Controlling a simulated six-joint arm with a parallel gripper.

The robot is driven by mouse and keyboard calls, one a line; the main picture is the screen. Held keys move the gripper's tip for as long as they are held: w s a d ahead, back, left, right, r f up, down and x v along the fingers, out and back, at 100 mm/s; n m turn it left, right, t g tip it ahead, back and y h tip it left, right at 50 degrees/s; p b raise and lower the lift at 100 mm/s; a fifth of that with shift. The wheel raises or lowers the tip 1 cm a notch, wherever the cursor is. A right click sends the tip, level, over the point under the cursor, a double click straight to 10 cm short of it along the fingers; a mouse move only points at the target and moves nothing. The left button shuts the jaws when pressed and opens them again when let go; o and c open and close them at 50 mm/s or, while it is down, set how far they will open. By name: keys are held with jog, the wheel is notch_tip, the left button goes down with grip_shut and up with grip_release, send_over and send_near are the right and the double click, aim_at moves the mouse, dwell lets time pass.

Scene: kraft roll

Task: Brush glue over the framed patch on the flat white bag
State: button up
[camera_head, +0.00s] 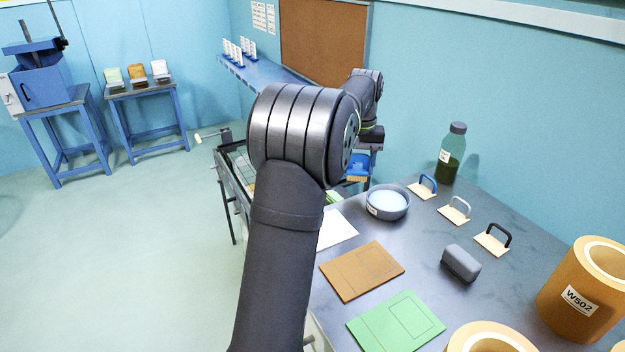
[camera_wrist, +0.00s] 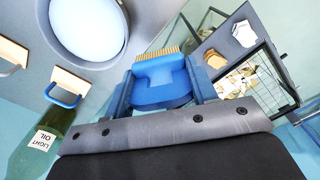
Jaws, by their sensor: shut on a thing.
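My gripper (camera_wrist: 161,84) is shut on a blue brush (camera_wrist: 162,92) with tan bristles, seen in the wrist view. In the head view the brush (camera_head: 357,166) shows just past my arm, bristles down, above the far side of the table. A grey bowl of pale liquid (camera_head: 388,201) stands close by on the table; it also shows in the wrist view (camera_wrist: 88,25). The flat white bag (camera_head: 338,231) lies nearer, partly hidden by my arm. Its framed patch cannot be made out. I cannot tell whether the bristles carry glue.
A brown bag (camera_head: 361,271) and a green bag (camera_head: 396,321) lie nearer on the table. Handled stamps (camera_head: 456,210), a green bottle (camera_head: 452,153), a grey block (camera_head: 461,263) and kraft rolls (camera_head: 588,290) stand to the right. A wire-sided crate (camera_wrist: 247,75) is beside the table.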

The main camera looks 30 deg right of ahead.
jog(key=s+d+r+m, duration=0.2)
jog(key=s+d+r, duration=0.1)
jog(key=s, duration=0.6)
jog(key=shift+s+d+f, duration=0.1)
jog(key=shift+s+f, duration=0.05)
jog(key=shift+f, duration=1.35)
jog(key=shift+s+f, duration=0.1)
jog(key=shift+f, duration=1.4)
jog(key=shift+f, duration=0.65)
jog(key=shift+r, duration=0.15)
notch_tip(320, 180, up, 7)
